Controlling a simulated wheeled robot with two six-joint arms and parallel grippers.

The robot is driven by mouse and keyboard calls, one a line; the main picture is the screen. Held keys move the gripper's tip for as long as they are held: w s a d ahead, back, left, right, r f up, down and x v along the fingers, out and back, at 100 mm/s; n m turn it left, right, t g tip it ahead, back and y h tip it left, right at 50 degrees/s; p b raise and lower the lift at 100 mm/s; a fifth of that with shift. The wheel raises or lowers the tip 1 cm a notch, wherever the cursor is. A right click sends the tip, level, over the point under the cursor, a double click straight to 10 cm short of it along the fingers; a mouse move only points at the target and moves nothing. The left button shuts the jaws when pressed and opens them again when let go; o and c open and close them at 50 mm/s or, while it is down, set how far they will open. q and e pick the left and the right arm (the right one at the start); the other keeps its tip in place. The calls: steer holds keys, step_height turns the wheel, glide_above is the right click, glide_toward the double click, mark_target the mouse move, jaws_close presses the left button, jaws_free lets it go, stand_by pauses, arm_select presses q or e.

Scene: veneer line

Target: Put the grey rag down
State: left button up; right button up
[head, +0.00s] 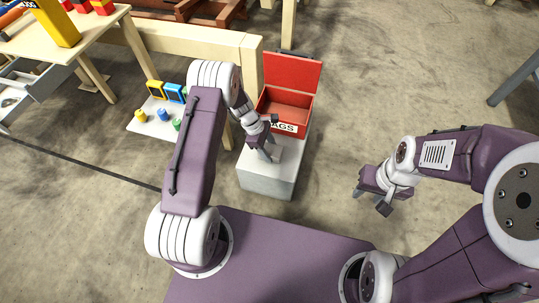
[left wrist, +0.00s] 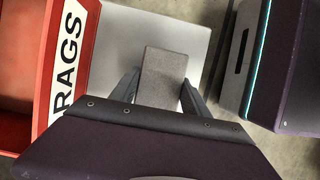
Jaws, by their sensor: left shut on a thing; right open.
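My left gripper (head: 269,153) is shut on the grey rag (left wrist: 164,75), a small dark grey rectangle between its fingers in the left wrist view. The gripper is over the pale grey stand (head: 266,182), just in front of the open red box (head: 292,97) labelled RAGS. The red box also shows at the left of the left wrist view (left wrist: 38,60). I cannot tell whether the rag touches the stand's top. In the head view the rag is mostly hidden by the gripper. My right gripper (head: 370,200) is open and empty over the floor.
A wooden workbench (head: 105,22) with a yellow box (head: 55,22) stands at the upper left. A white board (head: 160,118) with coloured knobs is left of my left arm. A wooden beam (head: 190,40) runs behind the stand. The floor on the right is mostly clear.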

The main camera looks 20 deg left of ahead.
arm_select(q)
step_height(320, 180, down, 3)
steer(key=shift+r+b, duration=0.1)
steer(key=shift+b, duration=0.45)
steer(key=shift+r, duration=0.25)
steer(key=shift+f, duration=0.15)
steer(key=o, duration=1.2)
steer(key=p+v, duration=0.7)
steer(key=v, duration=0.4)
steer(key=shift+r, duration=0.2)
steer(key=s+r+m+t+y, duration=0.1)
steer(key=s+r+m+y, duration=0.3)
steer(key=s+r+m, duration=1.1)
steer(key=s+m, duration=0.2)
steer(key=s, duration=0.1)
steer(key=shift+r, duration=0.2)
arm_select(e)
step_height(320, 180, up, 5)
steer(key=shift+f, duration=0.1)
